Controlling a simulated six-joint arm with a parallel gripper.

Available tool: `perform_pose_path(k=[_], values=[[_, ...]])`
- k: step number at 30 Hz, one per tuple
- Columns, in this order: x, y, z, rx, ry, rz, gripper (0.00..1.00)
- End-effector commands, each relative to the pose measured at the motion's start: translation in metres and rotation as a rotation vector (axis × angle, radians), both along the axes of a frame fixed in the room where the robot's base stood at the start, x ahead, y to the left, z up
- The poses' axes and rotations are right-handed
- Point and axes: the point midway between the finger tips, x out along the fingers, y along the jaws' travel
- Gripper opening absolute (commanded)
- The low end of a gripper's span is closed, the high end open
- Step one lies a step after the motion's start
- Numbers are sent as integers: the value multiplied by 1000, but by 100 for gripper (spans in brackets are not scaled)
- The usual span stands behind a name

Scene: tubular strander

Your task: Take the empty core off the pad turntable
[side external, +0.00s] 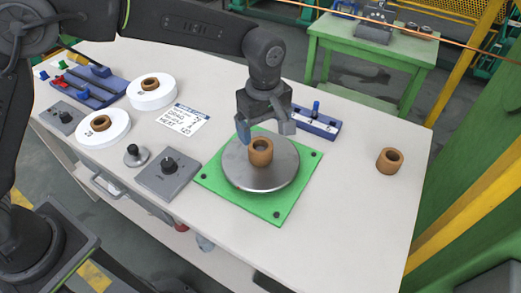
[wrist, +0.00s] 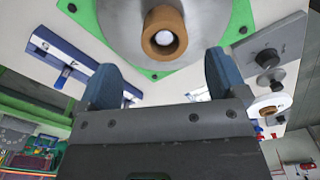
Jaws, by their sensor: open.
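The empty core (side external: 260,152) is a short brown cardboard ring. It stands upright on the round grey metal turntable (side external: 262,178), which sits on a green pad (side external: 272,213). My gripper (side external: 266,128) is open above and just behind the core, its fingers pointing down. In the wrist view my two blue-grey fingers (wrist: 160,80) are spread apart with nothing between them. The core (wrist: 163,30) shows beyond the fingertips there, with a pale round top visible inside its hole. The turntable (wrist: 118,14) is partly cut off at the top of that view.
A second brown core (side external: 389,161) stands on the table at right. White discs with brown cores (side external: 152,92) stand at left, near a label card (side external: 184,119). A knob box (side external: 169,174) is left of the pad; a blue rail fixture (side external: 316,123) is behind. Table right of the pad is mostly clear.

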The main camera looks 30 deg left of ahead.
Motion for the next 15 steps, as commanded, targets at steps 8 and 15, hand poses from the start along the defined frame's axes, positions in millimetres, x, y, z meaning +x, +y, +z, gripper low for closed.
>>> perform_pose_path(k=[8,15], values=[[-1,1,-24,0,1,0,91],[-4,4,-58,1,3,0,91]])
